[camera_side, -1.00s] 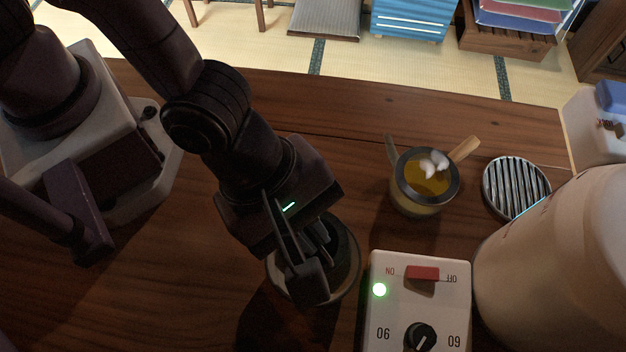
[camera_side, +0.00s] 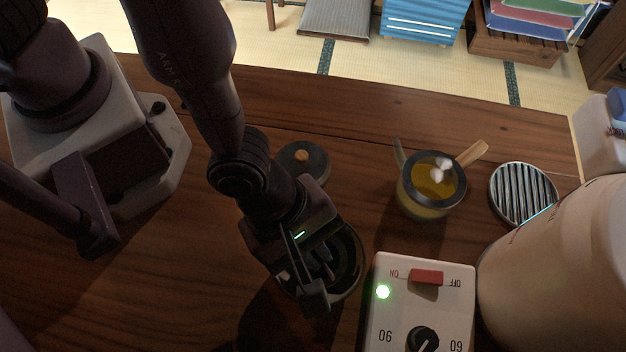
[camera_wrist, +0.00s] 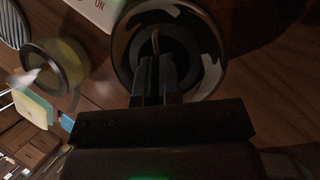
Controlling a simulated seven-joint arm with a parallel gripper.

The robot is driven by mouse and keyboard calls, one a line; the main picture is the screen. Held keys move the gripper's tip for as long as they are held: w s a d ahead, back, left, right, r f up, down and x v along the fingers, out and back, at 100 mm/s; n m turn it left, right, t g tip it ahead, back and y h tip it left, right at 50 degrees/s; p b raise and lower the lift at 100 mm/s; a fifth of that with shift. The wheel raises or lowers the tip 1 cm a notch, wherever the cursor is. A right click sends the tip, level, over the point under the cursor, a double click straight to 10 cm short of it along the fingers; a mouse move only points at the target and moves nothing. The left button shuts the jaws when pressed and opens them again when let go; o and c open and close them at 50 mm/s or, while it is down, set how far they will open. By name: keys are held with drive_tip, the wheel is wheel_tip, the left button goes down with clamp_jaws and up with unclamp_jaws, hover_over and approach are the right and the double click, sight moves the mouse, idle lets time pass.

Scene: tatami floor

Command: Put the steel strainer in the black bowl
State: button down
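The black bowl (camera_side: 357,262) stands on the wooden table under my gripper, left of the white control box. In the wrist view its rim (camera_wrist: 121,62) is dark with pale patches inside. A dark round insert with a thin grey loop, which looks like the steel strainer (camera_wrist: 155,40), shows within the bowl. My gripper (camera_side: 322,280) points down over the bowl; its fingertips (camera_wrist: 158,62) are close together at the loop and appear shut on it. The fingers and the dim light hide most of the strainer, so I cannot tell whether it rests on the bowl's bottom.
A pot of yellow liquid (camera_side: 432,185) with a wooden handle stands to the right. A striped metal disc (camera_side: 523,193) lies beyond it. A dark lid with a wooden knob (camera_side: 302,158) lies behind my gripper. The control box (camera_side: 445,300) and a large pale vessel (camera_side: 560,275) crowd the right front.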

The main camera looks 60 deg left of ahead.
drive_tip(key=c, duration=1.7)
unclamp_jaws()
drive_tip(key=shift+f, duration=0.15)
drive_tip(key=o, duration=0.4)
